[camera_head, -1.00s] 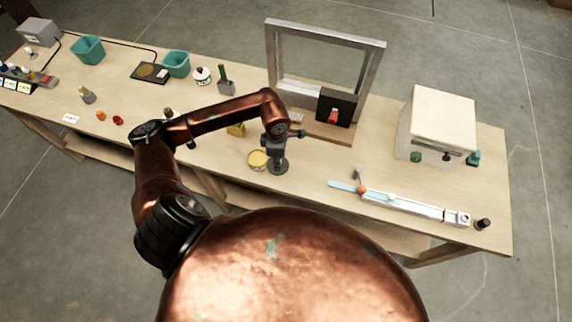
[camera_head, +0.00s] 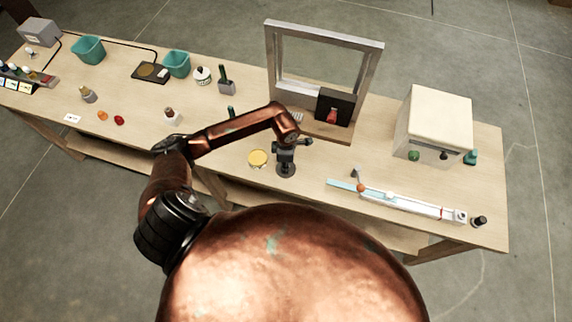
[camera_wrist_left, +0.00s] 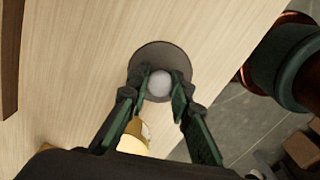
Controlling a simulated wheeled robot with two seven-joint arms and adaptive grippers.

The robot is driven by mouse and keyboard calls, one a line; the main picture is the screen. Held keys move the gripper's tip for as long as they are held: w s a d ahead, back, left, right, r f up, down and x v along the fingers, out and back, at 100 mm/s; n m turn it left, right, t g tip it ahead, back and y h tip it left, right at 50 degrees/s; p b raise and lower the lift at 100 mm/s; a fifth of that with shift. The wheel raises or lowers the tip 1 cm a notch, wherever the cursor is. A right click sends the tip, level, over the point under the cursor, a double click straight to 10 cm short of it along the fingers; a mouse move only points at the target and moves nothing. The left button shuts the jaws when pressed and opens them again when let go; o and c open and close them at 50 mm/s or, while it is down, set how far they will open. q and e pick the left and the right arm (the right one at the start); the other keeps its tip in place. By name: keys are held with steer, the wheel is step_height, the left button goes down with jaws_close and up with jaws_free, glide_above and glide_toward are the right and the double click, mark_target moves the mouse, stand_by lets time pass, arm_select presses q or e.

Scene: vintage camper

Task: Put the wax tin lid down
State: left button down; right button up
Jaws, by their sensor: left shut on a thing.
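The wax tin lid (camera_wrist_left: 148,57) is a dark grey round disc with a pale round knob (camera_wrist_left: 160,84). My left gripper (camera_wrist_left: 161,92) is shut on the knob, with a finger on either side. In the head view the lid (camera_head: 287,172) shows under my left gripper (camera_head: 286,158), close to the bench's front part. I cannot tell whether the lid touches the wood. The round tin with yellow wax (camera_head: 258,158) sits open on the bench just left of the lid; part of something yellow also shows in the left wrist view (camera_wrist_left: 133,144). My right gripper is not in view.
A metal frame (camera_head: 374,75) stands behind my left gripper on the bench (camera_head: 318,173). A long white and blue device (camera_head: 405,204) lies to the right, with a cream box (camera_head: 437,115) behind it. Bare wood lies between the lid and the device.

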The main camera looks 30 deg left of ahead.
arm_select(q)
steer(key=c, duration=1.7)
jaws_free()
steer(key=shift+f, duration=0.1)
steer(key=shift+c, duration=0.2)
steer(key=shift+r, duration=0.2)
step_height(320, 180, up, 12)
steer(key=b, duration=0.2)
